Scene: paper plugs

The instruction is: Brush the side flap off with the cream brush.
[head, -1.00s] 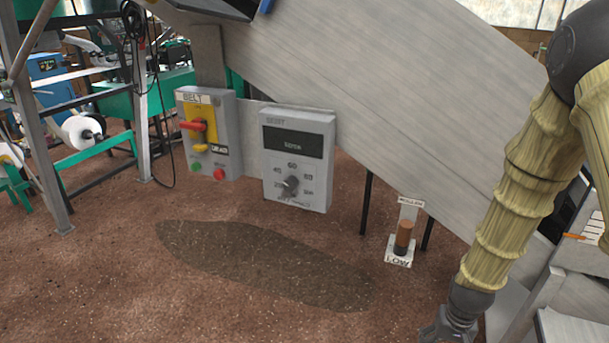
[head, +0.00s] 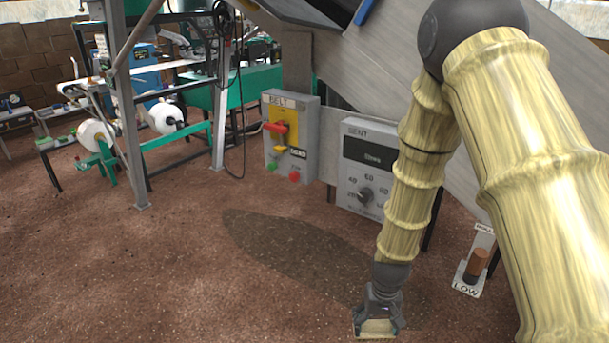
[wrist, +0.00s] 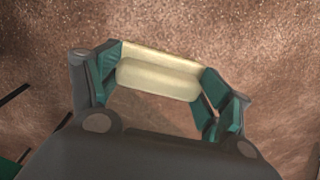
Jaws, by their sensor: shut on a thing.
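The cream brush (wrist: 158,78) is in my gripper (wrist: 160,82) in the wrist view, spanning the gap between the two teal fingertips. In the head view my gripper (head: 380,316) points down over the brown floor at the bottom, right of centre. The pale brush (head: 377,329) shows at its tip. I cannot pick out the side flap in either view; my arm covers part of the grey sloping machine (head: 330,75).
A BELT switch box (head: 308,150) and a grey dial box (head: 350,200) stand behind my arm. A LOW stand with a brown knob (head: 476,265) is at right. A dark patch (head: 285,250) marks the floor. Green-framed machinery is at back left. The left foreground floor is clear.

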